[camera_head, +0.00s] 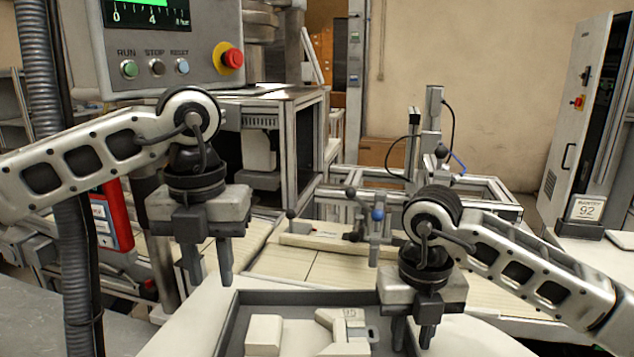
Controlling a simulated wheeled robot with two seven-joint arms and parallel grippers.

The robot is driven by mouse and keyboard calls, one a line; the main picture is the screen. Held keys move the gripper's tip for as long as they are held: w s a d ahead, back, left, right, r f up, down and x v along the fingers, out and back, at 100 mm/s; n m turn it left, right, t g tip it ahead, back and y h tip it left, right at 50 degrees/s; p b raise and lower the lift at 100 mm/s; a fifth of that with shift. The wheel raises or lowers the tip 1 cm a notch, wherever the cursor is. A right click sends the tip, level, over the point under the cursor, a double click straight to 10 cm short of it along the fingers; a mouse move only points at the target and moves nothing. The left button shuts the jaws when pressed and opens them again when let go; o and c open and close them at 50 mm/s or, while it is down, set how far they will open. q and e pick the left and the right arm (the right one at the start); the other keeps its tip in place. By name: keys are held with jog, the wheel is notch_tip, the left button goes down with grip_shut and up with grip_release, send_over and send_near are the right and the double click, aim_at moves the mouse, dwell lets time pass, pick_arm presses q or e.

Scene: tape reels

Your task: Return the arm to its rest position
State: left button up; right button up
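My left arm comes in from the left. Its gripper (207,270) points down, open and empty, with a gap between its two fingers. It hangs left of the dark grey tray (228,322). My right arm comes in from the right. Its gripper (413,335) also points down, with its fingers apart and nothing seen between them. It hangs over the right part of the tray and hides some of it. I cannot make out a tape reel.
The tray holds a pale block (263,335) and a pale shaped part (345,330). A control panel (165,50) with a red button (233,58) stands upper left. A metal fixture (377,215) stands behind the tray. A tall cabinet (575,120) is at right.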

pick_arm(q)
send_over(222, 334)
jog(key=shift+f, duration=3.15)
pick_arm(e)
jog(key=shift+f, duration=0.2)
pick_arm(q)
jog(key=shift+r, duration=0.1)
